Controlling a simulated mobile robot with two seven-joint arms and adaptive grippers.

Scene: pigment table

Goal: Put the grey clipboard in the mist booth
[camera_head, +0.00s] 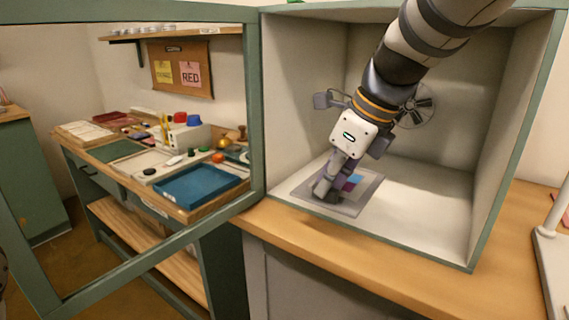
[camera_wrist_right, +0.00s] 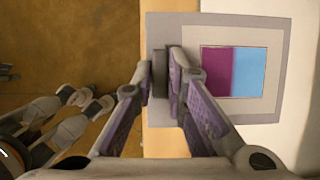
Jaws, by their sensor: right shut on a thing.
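The grey clipboard (camera_head: 350,208) carries a sheet with purple and blue blocks. In the head view it is inside the mist booth (camera_head: 425,225), flat and low over the pale floor near the front left. In the wrist view the fingers (camera_wrist_right: 165,75) grip the left edge of the clipboard (camera_wrist_right: 215,28). I cannot tell whether the board touches the floor.
The booth's open green-framed door (camera_head: 145,265) stands at the left. Behind it is a workbench with a blue tray (camera_head: 200,185) and several small items. A round fan (camera_head: 418,105) is on the booth's back wall. The booth floor right of the clipboard is clear.

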